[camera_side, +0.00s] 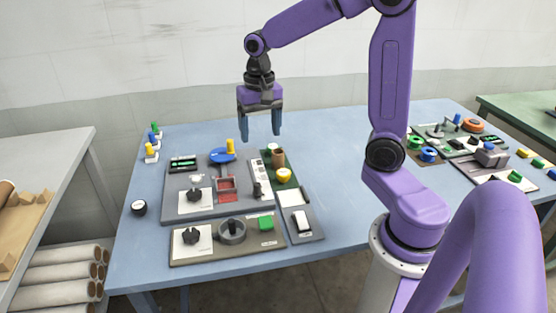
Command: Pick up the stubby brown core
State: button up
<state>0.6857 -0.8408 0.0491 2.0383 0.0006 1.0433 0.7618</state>
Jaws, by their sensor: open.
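The exact distance in depth cannot be told.
A grey panel (178,190) with a blue disc (221,156), a yellow post and black knobs lies left of the mat. Several small parts crowd the table's right end. The back middle is clear.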

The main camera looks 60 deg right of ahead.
jog(key=w+d+m, duration=0.4)
jog(key=d+m, duration=0.2)
jog(key=d, duration=0.2)
jog(key=m, duration=0.5)
send_over(278, 149)
jog(key=s+a, duration=0.2)
notch_tip(278, 149, down, 11)
jog(key=shift+w+d+f, duration=0.1)
jog(key=shift+w+f, duration=0.1)
jog(key=shift+f, duration=0.85)
jog(key=shift+w+d+f, duration=0.1)
jog(key=shift+w+f, duration=0.05)
jog(key=shift+f, duration=0.9)
jog(key=shift+w+d+f, duration=0.1)
jog(key=shift+w+f, duration=0.1)
jog(key=shift+f, duration=0.85)
jog(key=c, duration=1.1)
